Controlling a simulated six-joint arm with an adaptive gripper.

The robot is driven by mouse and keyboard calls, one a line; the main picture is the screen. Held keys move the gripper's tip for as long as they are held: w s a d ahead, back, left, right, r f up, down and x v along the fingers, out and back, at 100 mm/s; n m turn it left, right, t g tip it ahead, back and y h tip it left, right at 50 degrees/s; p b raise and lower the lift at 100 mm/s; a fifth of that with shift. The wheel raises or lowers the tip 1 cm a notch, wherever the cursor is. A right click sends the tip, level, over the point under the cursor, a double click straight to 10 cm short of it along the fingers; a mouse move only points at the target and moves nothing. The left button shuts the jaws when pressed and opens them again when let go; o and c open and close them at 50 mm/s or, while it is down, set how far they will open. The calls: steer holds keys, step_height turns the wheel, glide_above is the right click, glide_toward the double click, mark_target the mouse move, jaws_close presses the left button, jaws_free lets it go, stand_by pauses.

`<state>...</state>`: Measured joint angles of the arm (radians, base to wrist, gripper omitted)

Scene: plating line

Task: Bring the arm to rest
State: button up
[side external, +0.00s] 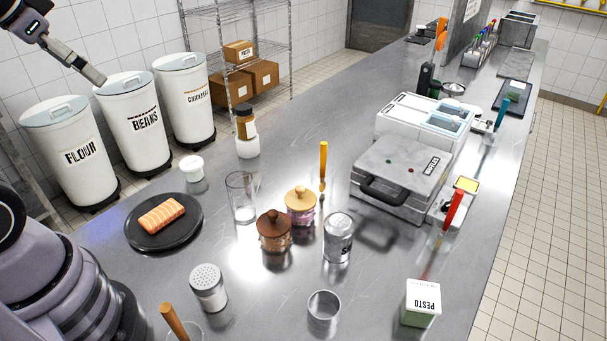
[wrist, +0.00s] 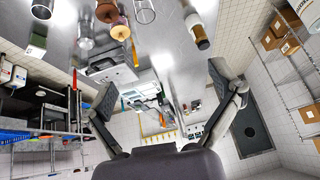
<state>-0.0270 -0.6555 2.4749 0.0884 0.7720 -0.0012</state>
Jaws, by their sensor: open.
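My gripper (wrist: 162,84) is open and empty in the wrist view, with its two fingers spread wide at left and right and nothing between them but the distant counter and wall. In the side view my gripper (side external: 88,68) shows at the upper left, raised in front of the white bins and away from the counter items. Its far finger is hard to make out there. My arm's lower part fills the lower left corner. The links between it and the gripper are out of frame.
The steel counter (side external: 300,130) holds a black plate (side external: 190,235) with a salmon block (side external: 162,214), a glass (side external: 242,198), jars, a shaker (side external: 208,288), a can (side external: 338,238), a pesto box (side external: 421,303) and a grill press (side external: 400,175). Bins (side external: 133,120) stand behind. The air around my gripper looks clear.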

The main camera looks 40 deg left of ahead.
steer(key=shift+g+h, duration=0.4)
steer(key=s, duration=0.1)
steer(key=s+d, duration=0.1)
steer(key=s, duration=0.1)
steer(key=shift+s+d+f, duration=0.3)
steer(key=shift+d+f, duration=0.05)
